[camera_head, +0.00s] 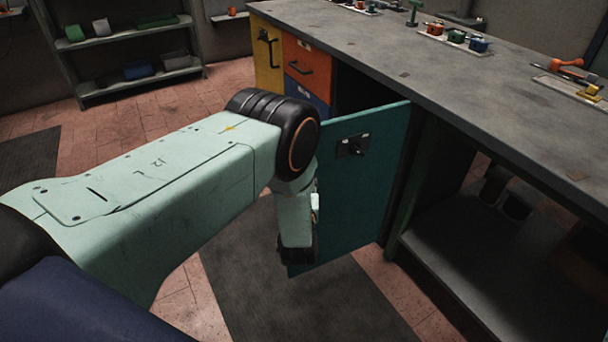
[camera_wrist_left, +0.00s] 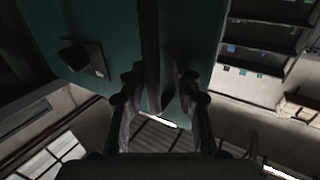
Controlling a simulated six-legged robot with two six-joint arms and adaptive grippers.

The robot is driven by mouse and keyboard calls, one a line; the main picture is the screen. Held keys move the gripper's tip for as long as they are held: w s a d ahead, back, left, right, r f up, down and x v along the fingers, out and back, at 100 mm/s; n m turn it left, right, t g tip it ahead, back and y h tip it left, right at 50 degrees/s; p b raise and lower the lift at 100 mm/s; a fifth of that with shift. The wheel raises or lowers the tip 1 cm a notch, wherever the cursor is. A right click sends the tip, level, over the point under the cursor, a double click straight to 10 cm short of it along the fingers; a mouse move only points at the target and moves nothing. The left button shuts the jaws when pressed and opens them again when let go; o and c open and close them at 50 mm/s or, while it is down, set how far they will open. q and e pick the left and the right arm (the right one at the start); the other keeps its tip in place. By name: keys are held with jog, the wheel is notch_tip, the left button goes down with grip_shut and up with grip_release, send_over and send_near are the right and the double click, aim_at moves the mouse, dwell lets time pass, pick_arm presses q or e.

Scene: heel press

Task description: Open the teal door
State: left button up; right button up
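The teal door (camera_head: 365,190) of the workbench stands swung out from the cabinet, with a dark opening behind its top edge. A black latch plate (camera_head: 352,146) sits on its upper face. My left arm reaches over from the left and bends down beside the door's free edge; the gripper is mostly hidden in the head view. In the left wrist view my left gripper (camera_wrist_left: 160,82) has its fingers apart, with the door's edge (camera_wrist_left: 149,45) between them. I cannot tell whether either finger touches it. The latch plate also shows there (camera_wrist_left: 88,60). My right gripper is out of view.
The grey bench top (camera_head: 400,45) carries small trays of parts. Yellow (camera_head: 265,62) and orange (camera_head: 308,68) fronts with handles lie beyond the door. An open lower shelf (camera_head: 470,255) is to the right. A dark mat (camera_head: 290,295) covers the floor below. A shelf rack (camera_head: 125,55) stands far left.

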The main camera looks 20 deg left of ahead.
pick_arm(q)
jog(key=shift+w+d, duration=0.15)
jog(key=shift+w, duration=0.05)
jog(key=v, duration=1.2)
